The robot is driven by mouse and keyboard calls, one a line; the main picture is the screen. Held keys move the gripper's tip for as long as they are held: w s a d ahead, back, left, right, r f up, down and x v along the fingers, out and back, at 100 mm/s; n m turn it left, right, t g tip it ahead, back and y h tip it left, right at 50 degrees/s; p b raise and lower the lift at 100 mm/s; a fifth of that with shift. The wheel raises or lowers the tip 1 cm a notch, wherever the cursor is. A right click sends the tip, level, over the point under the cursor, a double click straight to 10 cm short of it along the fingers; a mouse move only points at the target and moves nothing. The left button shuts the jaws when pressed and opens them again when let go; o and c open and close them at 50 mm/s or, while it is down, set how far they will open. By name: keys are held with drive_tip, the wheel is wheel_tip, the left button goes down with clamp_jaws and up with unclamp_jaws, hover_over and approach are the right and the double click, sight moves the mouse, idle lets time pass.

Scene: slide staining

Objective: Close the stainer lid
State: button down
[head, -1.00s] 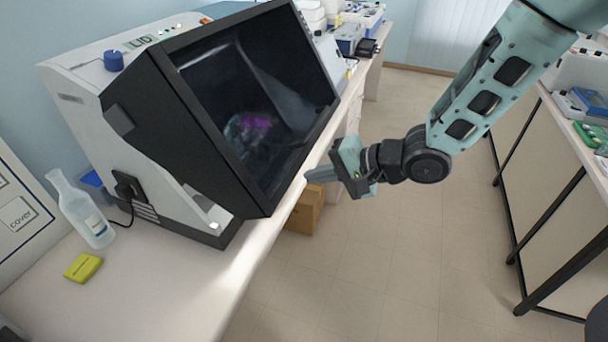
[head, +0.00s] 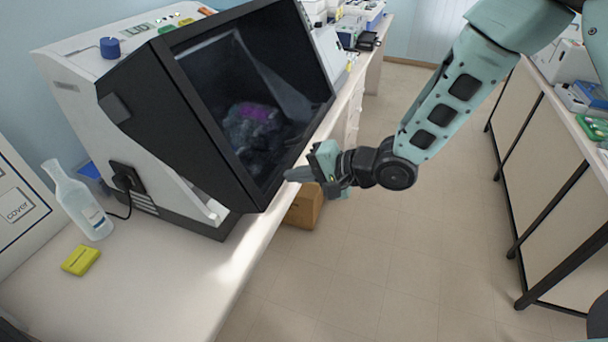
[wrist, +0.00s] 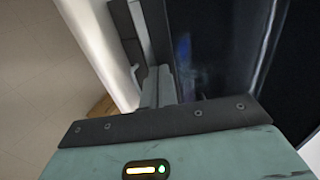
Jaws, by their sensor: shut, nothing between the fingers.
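The stainer (head: 150,150) is a white and dark grey machine on the left bench. Its lid (head: 262,85) is a large black-framed dark window, tilted and standing out from the body at the bottom, with a light strut (head: 212,210) showing in the gap. My gripper (head: 290,175) is shut and empty, its fingertips at the lid's lower right edge. In the wrist view the fingers (wrist: 159,85) point along the lid's dark surface (wrist: 215,55); I cannot tell whether they touch it. Coloured items behind the window are blurred.
A cardboard box (head: 304,207) is on the floor below the bench edge. The floor aisle (head: 400,250) is clear. Another bench (head: 555,150) stands at the right.

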drive_tip(key=w+a+f+t+y+b, duration=0.1)
drive_tip(key=w+a+f+y+b, duration=0.2)
drive_tip(key=a+f+b, duration=0.5)
wheel_tip(320, 180, down, 3)
drive_tip(key=b, duration=0.4)
drive_tip(key=shift+r+y, duration=0.2)
drive_tip(key=shift+y, duration=0.2)
